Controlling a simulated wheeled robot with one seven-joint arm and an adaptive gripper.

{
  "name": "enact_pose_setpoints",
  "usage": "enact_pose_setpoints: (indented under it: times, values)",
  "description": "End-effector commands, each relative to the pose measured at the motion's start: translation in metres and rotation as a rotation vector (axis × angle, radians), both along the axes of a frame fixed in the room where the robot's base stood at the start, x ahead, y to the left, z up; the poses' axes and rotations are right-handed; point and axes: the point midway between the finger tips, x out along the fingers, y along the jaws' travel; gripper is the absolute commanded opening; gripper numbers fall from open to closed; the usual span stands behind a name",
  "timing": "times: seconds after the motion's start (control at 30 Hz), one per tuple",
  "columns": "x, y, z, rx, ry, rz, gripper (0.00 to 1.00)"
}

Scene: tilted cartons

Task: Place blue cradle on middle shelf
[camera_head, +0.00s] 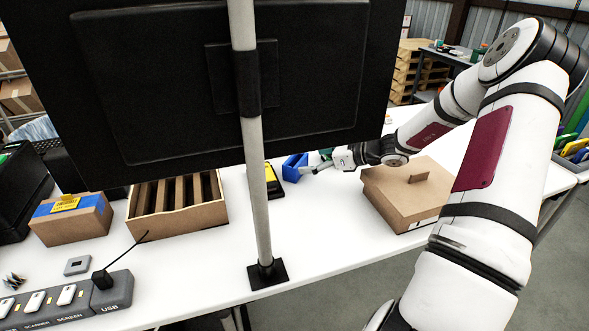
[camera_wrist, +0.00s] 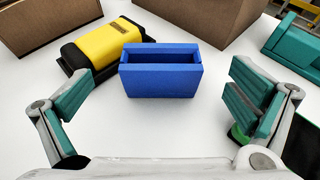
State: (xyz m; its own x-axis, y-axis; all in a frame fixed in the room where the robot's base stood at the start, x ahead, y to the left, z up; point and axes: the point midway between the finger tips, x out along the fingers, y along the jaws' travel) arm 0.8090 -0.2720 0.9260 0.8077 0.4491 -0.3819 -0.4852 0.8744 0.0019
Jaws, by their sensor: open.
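The blue cradle (camera_wrist: 160,82) stands upright on the white table, centred in the wrist view, its open top showing. It also shows in the head view (camera_head: 293,168), small and partly cut off by other things. My gripper (camera_wrist: 157,103) is open, with one green-padded finger to the left of the cradle and the other to the right. The fingers are apart from the cradle, and nothing is between them but the cradle ahead. In the head view my gripper (camera_head: 318,165) is just right of the cradle. I cannot make out a middle shelf in either view.
A yellow and black item (camera_wrist: 108,45) lies close to the cradle's left. A cardboard carton (camera_head: 407,195) with a tab stands right of my gripper. A slotted wooden tray (camera_head: 178,206) and a taped box (camera_head: 70,219) stand left. A dark screen on a pole (camera_head: 258,200) blocks much of the head view.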

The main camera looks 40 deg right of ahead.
Motion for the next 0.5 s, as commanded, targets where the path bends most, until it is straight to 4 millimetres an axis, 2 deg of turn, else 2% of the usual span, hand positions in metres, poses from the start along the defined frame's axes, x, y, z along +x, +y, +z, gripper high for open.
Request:
enact_pose_setpoints:
  times: [0.17,0.5]
  values:
    - [0.009,0.005,-0.004,-0.001,0.0,0.0,1.0]
    - [0.044,0.024,-0.021,-0.001,-0.001,0.002,1.0]
